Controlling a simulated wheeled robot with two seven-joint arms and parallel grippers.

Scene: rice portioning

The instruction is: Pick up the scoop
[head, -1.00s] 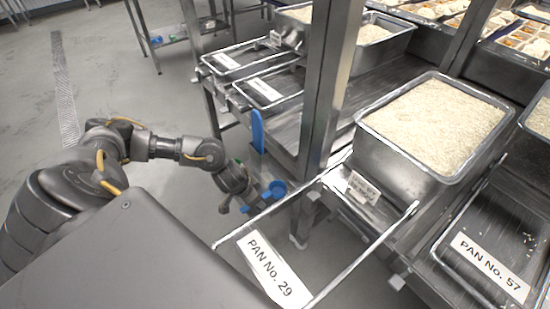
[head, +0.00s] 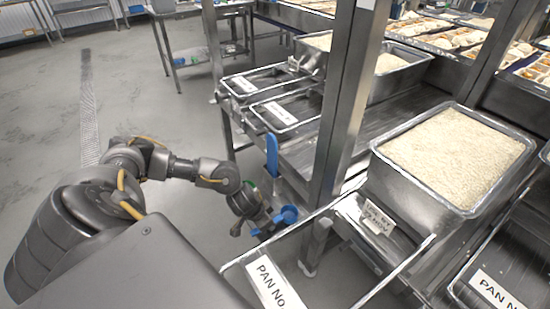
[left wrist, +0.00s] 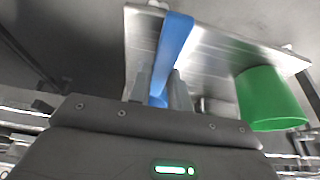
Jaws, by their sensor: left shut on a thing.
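My left gripper (head: 256,222) is low beside the rack, at the left of the empty pan frame. In the left wrist view its fingers (left wrist: 160,92) are shut on the blue handle of the scoop (left wrist: 175,40), which runs up from between them across a metal plate. In the head view a round blue cup (head: 286,214), apparently part of the scoop, shows just right of the gripper. The fingertips are hard to make out there. My right gripper is in neither view.
A green cup (left wrist: 268,98) sits by the metal plate, right of the fingers. An upright blue strip (head: 272,155) stands by the rack post (head: 345,100). The rice bin (head: 400,190) is right of the post. A labelled pan (head: 232,266) juts out in front.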

